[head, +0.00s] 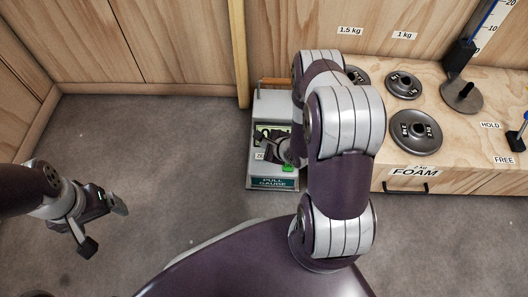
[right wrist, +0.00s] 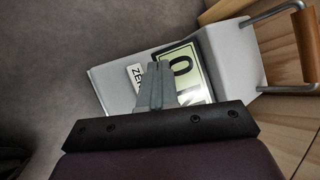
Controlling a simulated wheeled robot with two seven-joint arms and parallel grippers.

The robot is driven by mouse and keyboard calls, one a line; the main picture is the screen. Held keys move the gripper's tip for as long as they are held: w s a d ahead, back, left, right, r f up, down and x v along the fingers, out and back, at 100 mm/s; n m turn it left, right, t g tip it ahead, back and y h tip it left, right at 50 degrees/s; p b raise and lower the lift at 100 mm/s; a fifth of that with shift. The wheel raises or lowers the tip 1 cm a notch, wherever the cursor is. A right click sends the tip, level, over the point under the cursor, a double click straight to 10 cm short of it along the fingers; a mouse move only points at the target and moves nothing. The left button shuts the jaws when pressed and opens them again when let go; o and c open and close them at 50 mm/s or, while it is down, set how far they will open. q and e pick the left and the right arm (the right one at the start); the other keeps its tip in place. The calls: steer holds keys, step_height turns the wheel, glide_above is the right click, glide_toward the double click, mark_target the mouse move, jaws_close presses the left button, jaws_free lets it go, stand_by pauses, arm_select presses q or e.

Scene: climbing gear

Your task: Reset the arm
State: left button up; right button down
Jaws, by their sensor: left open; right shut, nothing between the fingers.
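My right arm reaches forward through the middle of the head view to the white pull gauge (head: 272,106). My right gripper (head: 272,148) is over the gauge's face, partly hidden by my own arm. In the right wrist view its fingers (right wrist: 158,72) are shut together with nothing between them, in front of the gauge's display (right wrist: 184,63) and a label reading "ZE". I cannot tell if they touch the gauge (right wrist: 235,52). My left gripper (head: 105,228) is open and empty over the floor at the left.
A wooden bench (head: 465,177) labelled "FOAM" stands right of the gauge, holding several dark round weights, including one (head: 416,131) in front. An upright scale (head: 489,31) stands at the back right. Wooden panels (head: 175,45) close the back. Grey floor (head: 160,140) is clear at left.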

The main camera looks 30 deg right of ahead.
stand_by(0.4)
steer(key=shift+f, duration=0.1)
steer(key=s+f+n+g, duration=0.2)
steer(key=s+n, duration=0.2)
steer(key=n, duration=0.1)
steer(key=shift+s+d+f+g, duration=0.1)
steer(key=shift+s+f+g, duration=0.25)
steer(key=shift+f+g, duration=0.05)
steer(key=s+a+r+n+g+h+p, duration=0.15)
steer(key=s+r+n+p, duration=0.35)
steer(key=r, duration=0.6)
steer(key=s+a+r+n+g+p, duration=0.1)
steer(key=a+r+n+g+p, duration=0.15)
steer(key=r+n, duration=0.65)
steer(key=s+a+r+n+g+p, duration=0.1)
steer(key=s+r+n+g+p, duration=0.3)
steer(key=r, duration=0.9)
steer(key=w+a+r+n+t+p, duration=0.1)
steer(key=r+p, duration=1.9)
steer(key=r, duration=0.3)
steer(key=w+a+r+n+t+p, duration=0.1)
steer(key=a+r+t+p, duration=0.1)
steer(key=r+p, duration=1.8)
step_height(320, 180, up, 4)
steer(key=shift+a+f, duration=0.15)
steer(key=shift+a, duration=0.05)
